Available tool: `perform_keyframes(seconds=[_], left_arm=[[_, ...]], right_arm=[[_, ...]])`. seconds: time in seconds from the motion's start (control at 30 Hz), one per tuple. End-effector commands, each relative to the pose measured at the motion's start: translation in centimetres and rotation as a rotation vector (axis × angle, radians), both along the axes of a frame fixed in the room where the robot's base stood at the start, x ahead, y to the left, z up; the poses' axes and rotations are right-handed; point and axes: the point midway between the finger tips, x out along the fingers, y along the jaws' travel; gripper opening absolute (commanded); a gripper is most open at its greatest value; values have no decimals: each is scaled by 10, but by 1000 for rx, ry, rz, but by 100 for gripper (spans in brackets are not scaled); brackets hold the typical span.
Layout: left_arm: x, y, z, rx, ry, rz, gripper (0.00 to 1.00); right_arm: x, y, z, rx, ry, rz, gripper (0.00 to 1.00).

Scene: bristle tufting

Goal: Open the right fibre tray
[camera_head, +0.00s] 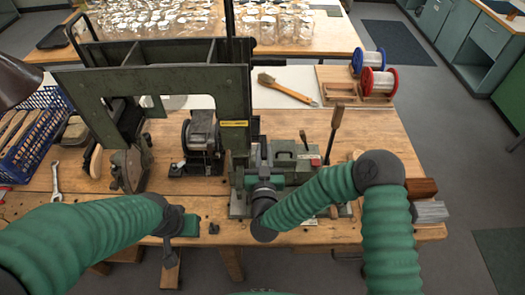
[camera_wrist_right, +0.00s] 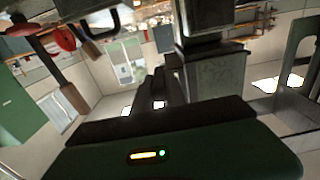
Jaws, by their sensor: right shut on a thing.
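The green tufting machine (camera_head: 120,85) stands on the wooden bench, with a green box-like unit (camera_head: 297,160) low at its right. I cannot tell for sure which part is the right fibre tray. My right gripper (camera_head: 263,170) points away from me at the near left side of that unit, and its fingers are shut on a small part there that the wrist hides. In the right wrist view the dark fingers (camera_wrist_right: 168,92) are beside a dark metal block (camera_wrist_right: 213,78). My left gripper (camera_head: 185,224) is low at the bench's front edge, its fingers unclear.
A lever with a wooden handle (camera_head: 337,117) rises right of the unit. A blue crate (camera_head: 42,125) and a wrench (camera_head: 56,182) lie at the left. The bench right of the lever is clear.

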Motion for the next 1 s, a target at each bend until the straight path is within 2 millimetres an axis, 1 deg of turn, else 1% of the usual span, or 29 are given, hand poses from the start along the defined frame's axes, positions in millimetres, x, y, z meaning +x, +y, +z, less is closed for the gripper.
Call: perform_keyframes(seconds=[0.07, 0.17, 0.3, 0.4, 0.5, 0.63, 0.93, 0.97, 1.0], left_arm=[[0, 0, 3, 0, 0, 0, 33], [0, 0, 6, 0, 0, 0, 33], [0, 0, 6, 0, 0, 0, 33], [0, 0, 5, 0, 0, 0, 33], [0, 0, 3, 0, 0, 0, 33], [0, 0, 3, 0, 0, 0, 33], [0, 0, 3, 0, 0, 0, 33], [0, 0, 3, 0, 0, 0, 33], [0, 0, 3, 0, 0, 0, 33]], right_arm=[[1, -14, 2, -5, -2, 0, 0], [1, -41, 2, -6, -1, -2, 0], [1, -84, 1, -6, -2, -4, 0], [1, -110, 0, -4, -3, -4, 0], [1, -128, 0, -3, -2, -2, 0], [1, -139, 0, -1, -1, -3, 0], [1, -141, 1, -2, -2, -5, 0], [1, -141, 1, -1, -2, -5, 20], [1, -142, 1, -1, -2, -5, 25]])
